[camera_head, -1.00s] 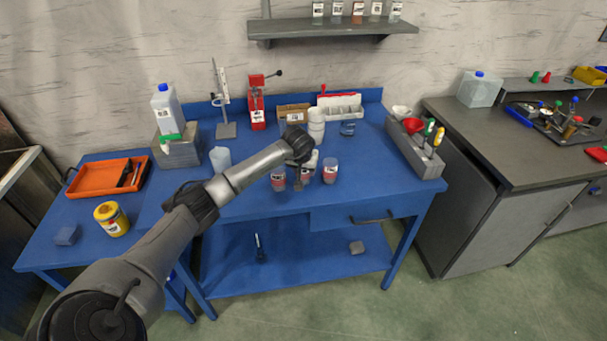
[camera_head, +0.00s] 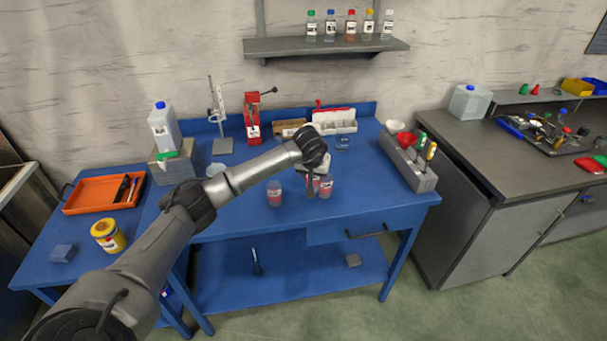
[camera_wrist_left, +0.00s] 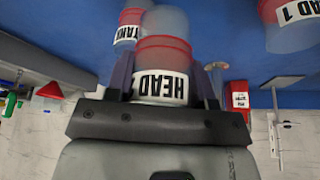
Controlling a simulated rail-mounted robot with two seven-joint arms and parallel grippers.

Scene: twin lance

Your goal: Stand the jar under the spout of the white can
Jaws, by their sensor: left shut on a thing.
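The white can (camera_head: 164,130) stands on a grey block (camera_head: 176,168) at the left back of the blue bench, with a green part at its foot. My left gripper (camera_head: 311,188) is over the middle front of the bench. In the left wrist view it is shut on a jar labelled HEAD (camera_wrist_left: 162,72), with a red band and a translucent body. Whether this jar touches the bench is unclear. A jar labelled HEAD 1 (camera_wrist_left: 290,25) stands left of it in the head view (camera_head: 275,193). A jar labelled TANK (camera_wrist_left: 130,28) is close on its right (camera_head: 326,186).
My left arm crosses the bench and partly hides a pale vessel (camera_head: 215,169) beside the block. An orange tray (camera_head: 103,194) and yellow tub (camera_head: 108,236) are at left. A red press (camera_head: 252,118) stands behind; a grey tool holder (camera_head: 408,163) is at right.

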